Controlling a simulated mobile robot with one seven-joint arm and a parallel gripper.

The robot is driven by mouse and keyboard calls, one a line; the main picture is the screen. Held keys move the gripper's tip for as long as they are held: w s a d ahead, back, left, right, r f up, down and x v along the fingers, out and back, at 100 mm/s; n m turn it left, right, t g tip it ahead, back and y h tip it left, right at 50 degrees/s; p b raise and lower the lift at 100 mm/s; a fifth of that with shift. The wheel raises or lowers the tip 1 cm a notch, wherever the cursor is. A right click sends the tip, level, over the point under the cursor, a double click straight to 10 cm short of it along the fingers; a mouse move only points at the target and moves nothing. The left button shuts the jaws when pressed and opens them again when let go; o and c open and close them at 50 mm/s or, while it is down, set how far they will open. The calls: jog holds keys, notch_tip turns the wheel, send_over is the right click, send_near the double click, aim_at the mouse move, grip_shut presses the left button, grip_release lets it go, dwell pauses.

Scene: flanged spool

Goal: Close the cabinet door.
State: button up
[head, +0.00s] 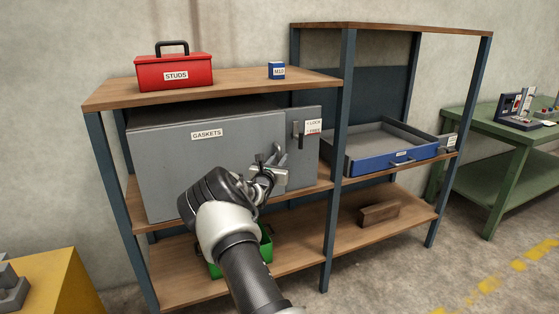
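The grey cabinet (306,165) stands on the middle shelf of the left rack. Its grey door (180,165), labelled GASKETS, covers most of the front. A dark strip shows above the door's top edge; I cannot tell how far the door stands open. A metal handle (277,150) is near the door's right edge. My gripper (272,166) is at this handle, in front of the door. The fingers overlap the handle in the picture, and I cannot tell whether they hold it. A dark lever (297,131) sits right of the door, beside a LOCK/FREE label.
A red STUDS toolbox (174,72) and a blue box (276,70) stand on the top shelf. A green bin (265,243) is below, partly hidden by my arm. A blue drawer tray (385,160) is on the right rack, above a brown block (379,212).

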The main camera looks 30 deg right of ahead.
jog(key=shift+w+a+r, duration=0.2)
jog(key=shift+a, duration=0.1)
jog(key=shift+s+a+f, duration=0.1)
jog(key=shift+a, duration=0.1)
jog(key=p+v, duration=0.2)
jog(key=v, duration=1.5)
jog(key=shift+s+d, duration=0.35)
jog(key=shift+d, duration=0.05)
jog(key=shift+f, duration=0.1)
